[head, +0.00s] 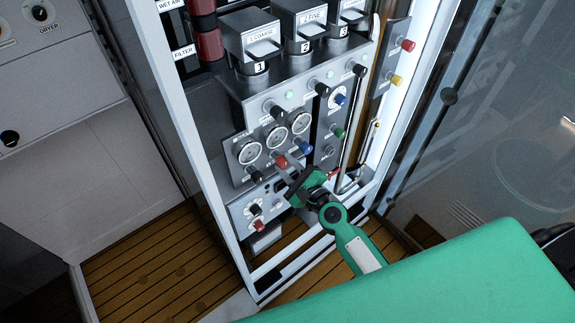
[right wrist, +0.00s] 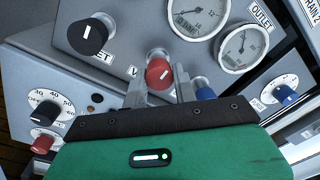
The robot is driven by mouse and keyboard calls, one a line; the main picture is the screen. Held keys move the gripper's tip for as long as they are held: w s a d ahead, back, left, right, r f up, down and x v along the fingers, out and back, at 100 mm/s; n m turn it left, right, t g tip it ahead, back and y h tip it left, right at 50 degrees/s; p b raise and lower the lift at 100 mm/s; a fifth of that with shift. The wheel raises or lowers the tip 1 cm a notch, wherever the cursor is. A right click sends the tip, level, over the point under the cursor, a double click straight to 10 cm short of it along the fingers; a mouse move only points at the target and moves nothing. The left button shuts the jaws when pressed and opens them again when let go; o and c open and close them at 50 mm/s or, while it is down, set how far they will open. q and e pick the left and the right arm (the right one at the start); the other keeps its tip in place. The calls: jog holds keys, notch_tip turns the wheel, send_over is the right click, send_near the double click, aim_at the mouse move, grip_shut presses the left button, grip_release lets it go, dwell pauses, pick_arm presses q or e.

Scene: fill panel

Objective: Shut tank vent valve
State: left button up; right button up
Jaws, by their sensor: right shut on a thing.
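A red valve knob (right wrist: 158,72) with a short white pointer line sits on the grey panel, below the gauges. Beside it is a label that starts with "V"; the rest is hidden. The knob also shows in the head view (head: 281,161). My right gripper (right wrist: 160,90) is shut on this red knob, with one finger on each side of it. In the head view my right gripper (head: 289,173) reaches the panel from the lower right and partly covers the area below the knob. My left gripper is not in view.
A black knob (right wrist: 88,36) is left of the red one, and a blue knob (right wrist: 205,94) sits close to the right finger. Round gauges (head: 276,137) are just above. A lower panel (head: 248,209) has more knobs. A white frame post (head: 205,170) stands at left.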

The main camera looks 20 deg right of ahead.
jog(key=shift+f, duration=0.15)
jog(key=o, duration=1)
jog(key=shift+c, duration=0.2)
jog(key=b+v, duration=0.5)
jog(key=v, duration=0.8)
jog(key=shift+s, duration=0.4)
jog(key=shift+d, duration=0.1)
